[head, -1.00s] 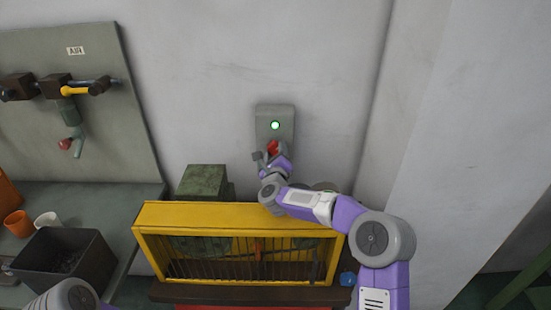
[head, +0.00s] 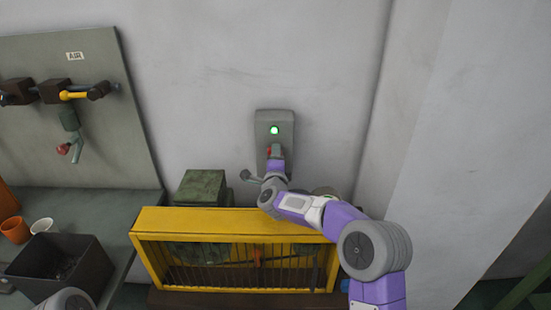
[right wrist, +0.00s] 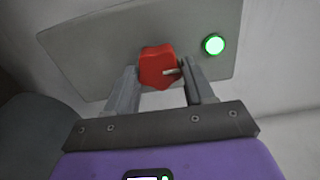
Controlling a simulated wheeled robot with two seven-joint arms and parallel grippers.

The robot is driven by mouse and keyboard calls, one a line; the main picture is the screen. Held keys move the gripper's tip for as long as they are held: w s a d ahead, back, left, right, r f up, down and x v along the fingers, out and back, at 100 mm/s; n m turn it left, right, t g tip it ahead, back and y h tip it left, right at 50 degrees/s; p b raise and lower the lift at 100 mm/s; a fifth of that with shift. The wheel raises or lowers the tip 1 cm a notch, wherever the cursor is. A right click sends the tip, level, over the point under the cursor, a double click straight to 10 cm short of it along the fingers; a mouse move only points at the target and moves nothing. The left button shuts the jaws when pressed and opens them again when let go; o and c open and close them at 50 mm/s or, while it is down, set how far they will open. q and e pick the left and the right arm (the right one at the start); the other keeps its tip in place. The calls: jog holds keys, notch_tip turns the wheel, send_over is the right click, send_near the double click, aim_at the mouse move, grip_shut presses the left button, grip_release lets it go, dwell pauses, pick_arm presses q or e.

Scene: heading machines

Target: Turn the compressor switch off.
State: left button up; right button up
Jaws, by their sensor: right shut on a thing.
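The compressor switch box (head: 287,137) is a grey plate on the wall, with a lit green lamp (head: 274,130). Its red knob (right wrist: 155,62) sits below the lamp in the head view and has a pale pointer mark on one side. My right gripper (head: 273,160) is at the knob and mostly hides it in the head view. In the right wrist view the two grey fingers of my right gripper (right wrist: 160,76) stand on either side of the knob, shut on it. The lamp also glows green there (right wrist: 214,44). My left gripper is out of view.
A yellow barred frame (head: 225,219) stands below the switch, with a green box (head: 203,187) behind it. On the left are a panel (head: 105,70) with air valves, a dark bin (head: 92,257) and cups. The wall around the switch is clear.

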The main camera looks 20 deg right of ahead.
jog(key=shift+n, duration=0.3)
jog(key=o, duration=1.1)
jog(key=shift+c, duration=0.2)
jog(key=v, duration=0.7)
jog(key=shift+s, duration=0.3)
jog(key=shift+a, duration=0.1)
